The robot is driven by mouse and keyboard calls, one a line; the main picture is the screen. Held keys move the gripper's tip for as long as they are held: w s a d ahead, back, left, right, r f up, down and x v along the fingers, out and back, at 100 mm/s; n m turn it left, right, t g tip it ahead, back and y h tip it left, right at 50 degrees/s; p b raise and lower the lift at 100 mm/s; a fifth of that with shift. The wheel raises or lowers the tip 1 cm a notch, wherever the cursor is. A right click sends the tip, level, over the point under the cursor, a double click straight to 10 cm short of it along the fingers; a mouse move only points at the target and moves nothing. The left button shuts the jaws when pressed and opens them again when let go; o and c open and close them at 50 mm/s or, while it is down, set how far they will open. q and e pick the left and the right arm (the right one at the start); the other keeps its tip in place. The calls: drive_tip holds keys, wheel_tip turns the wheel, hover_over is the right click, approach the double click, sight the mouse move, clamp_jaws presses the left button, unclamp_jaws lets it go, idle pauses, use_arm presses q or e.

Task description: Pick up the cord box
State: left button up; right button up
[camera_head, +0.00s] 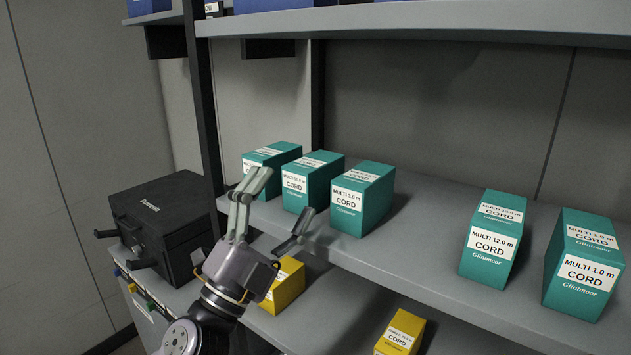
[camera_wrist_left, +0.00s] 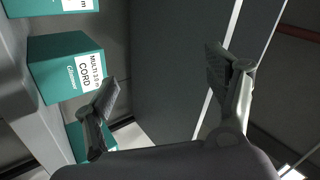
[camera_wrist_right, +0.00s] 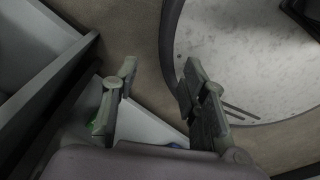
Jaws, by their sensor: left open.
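Three teal cord boxes with white labels stand on the middle shelf: a left one (camera_head: 270,153), a middle one (camera_head: 312,180) and a right one (camera_head: 362,197). Two more teal cord boxes stand further right, one labelled 12.0 m (camera_head: 492,238) and one labelled 1.0 m (camera_head: 583,263). My left gripper (camera_head: 279,204) is open and empty, in front of the left group near the shelf edge. In the left wrist view, a teal cord box (camera_wrist_left: 62,71) lies left of the open left gripper (camera_wrist_left: 163,82). My right gripper (camera_wrist_right: 160,90) is open and empty, away from the boxes.
A black case (camera_head: 165,222) sits at the left on the lower level. Yellow cord boxes (camera_head: 284,285) (camera_head: 400,335) stand on the lower shelf. A dark upright post (camera_head: 203,100) and an upper shelf (camera_head: 420,20) frame the boxes. The middle shelf has bare room between the two teal groups.

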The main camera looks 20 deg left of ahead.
use_arm(q)
drive_tip(key=s+d+r+m+g+h, duration=0.2)
drive_tip(key=d+m+g+h, duration=0.3)
drive_tip(key=m, duration=0.4)
drive_tip(key=s+d+r+m+g+h, duration=0.1)
drive_tip(key=d+r+m+g+h, duration=0.2)
drive_tip(key=m+g+h, duration=0.5)
drive_tip(key=m+t+y, duration=0.3)
drive_tip(key=m+y, duration=0.2)
drive_tip(key=y, duration=1.2)
approach(312, 161)
drive_tip(key=p+x, duration=0.5)
drive_tip(key=shift+w+p, duration=0.3)
drive_tip(key=shift+p, duration=0.05)
drive_tip(key=p+x, duration=0.4)
drive_tip(key=x, duration=0.1)
drive_tip(key=shift+d+f, duration=0.1)
drive_tip(key=shift+d, duration=0.05)
drive_tip(key=shift+w+f, duration=0.1)
drive_tip(key=shift+w, duration=0.05)
use_arm(e)
wheel_tip(312, 161, up, 10)
drive_tip(key=shift+w+a+f, duration=0.2)
drive_tip(key=shift+w+a, duration=0.1)
drive_tip(key=shift+w, duration=0.1)
use_arm(q)
drive_tip(key=shift+c, duration=0.5)
